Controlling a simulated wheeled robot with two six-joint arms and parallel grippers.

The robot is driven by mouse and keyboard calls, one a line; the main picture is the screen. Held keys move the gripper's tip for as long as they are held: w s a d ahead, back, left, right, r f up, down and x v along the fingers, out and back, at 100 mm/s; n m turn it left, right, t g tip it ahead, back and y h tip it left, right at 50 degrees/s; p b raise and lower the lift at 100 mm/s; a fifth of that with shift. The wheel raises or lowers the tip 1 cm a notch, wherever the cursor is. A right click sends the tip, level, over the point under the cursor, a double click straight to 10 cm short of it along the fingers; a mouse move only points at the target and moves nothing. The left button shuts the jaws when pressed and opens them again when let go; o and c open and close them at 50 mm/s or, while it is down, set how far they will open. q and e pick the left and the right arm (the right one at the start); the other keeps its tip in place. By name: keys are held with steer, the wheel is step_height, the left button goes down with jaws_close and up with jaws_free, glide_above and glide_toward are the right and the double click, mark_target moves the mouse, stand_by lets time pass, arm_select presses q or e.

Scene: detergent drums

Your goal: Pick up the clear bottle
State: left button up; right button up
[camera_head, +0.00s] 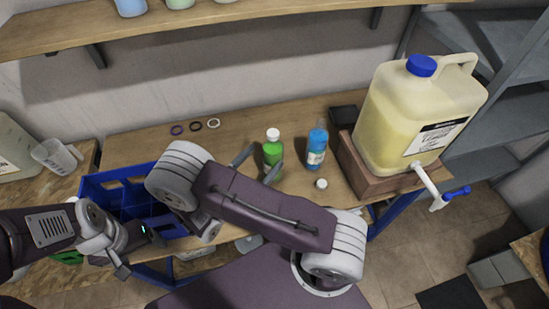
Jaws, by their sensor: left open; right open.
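A small bottle with a white cap and green contents (273,147) stands upright on the wooden table. My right gripper (258,165) is open, one finger left of this bottle and one across its lower front; I cannot tell whether either touches it. My own arm hides the gripper's base. A blue bottle (316,150) with a label stands to the right. I cannot tell for sure which is the clear bottle; I see no plainly colourless small bottle on the table. My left gripper (138,252) is open and empty at the lower left, in front of the blue crate (100,180).
A large yellowish drum (410,115) with a tap stands on a wooden block (360,178) at right. A loose white cap (321,184) and three small rings (196,126) lie on the table. A clear jug (53,154) is at left. A shelf (230,14) hangs above.

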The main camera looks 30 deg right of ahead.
mark_target(278, 145)
steer(key=x, duration=0.3)
steer(key=shift+f, duration=0.1)
steer(key=x, duration=0.3)
steer(key=p+x, duration=0.1)
steer(key=shift+s+d+f, duration=0.15)
steer(key=shift+s+d, duration=0.1)
steer(key=shift+d, duration=0.1)
steer(key=shift+w+d+f, duration=0.1)
steer(key=shift+w+d, duration=0.1)
steer(key=shift+d, duration=0.05)
steer(key=shift+a, duration=0.1)
jaws_close()
